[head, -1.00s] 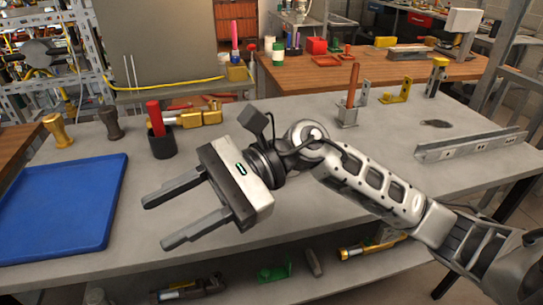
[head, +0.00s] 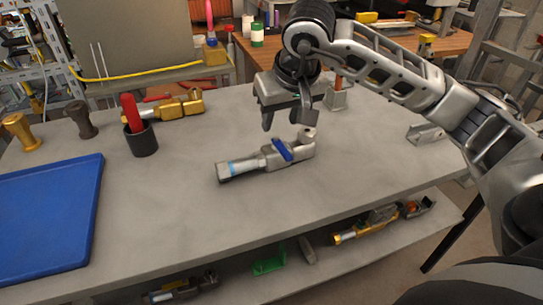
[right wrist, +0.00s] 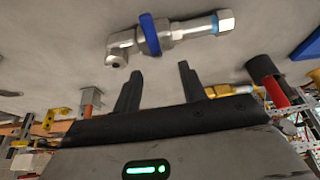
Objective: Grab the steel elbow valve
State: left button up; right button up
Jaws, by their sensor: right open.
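The steel elbow valve (head: 265,158) lies on its side on the grey workbench, with a blue handle, a blue band near its left end and an elbow at its right end. It also shows in the right wrist view (right wrist: 180,35), near the top. My right gripper (head: 284,124) is open and empty, above the bench just behind the valve, its fingers pointing down. In the right wrist view my two fingers (right wrist: 157,85) are apart and do not touch the valve. My left gripper is not in view.
A blue tray (head: 45,215) lies at the left of the bench. A black cup (head: 142,142) with a red-handled item stands behind it, near a brass valve (head: 178,107). A lower shelf holds another brass valve (head: 365,228). The bench around the steel valve is clear.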

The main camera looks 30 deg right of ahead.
aim_at(276, 139)
jog(key=x, duration=0.4)
jog(key=p+x, duration=0.1)
jog(key=x, duration=0.2)
jog(key=shift+d, duration=0.3)
grip_shut()
jog(key=shift+w+r, duration=0.1)
dwell(1.0)
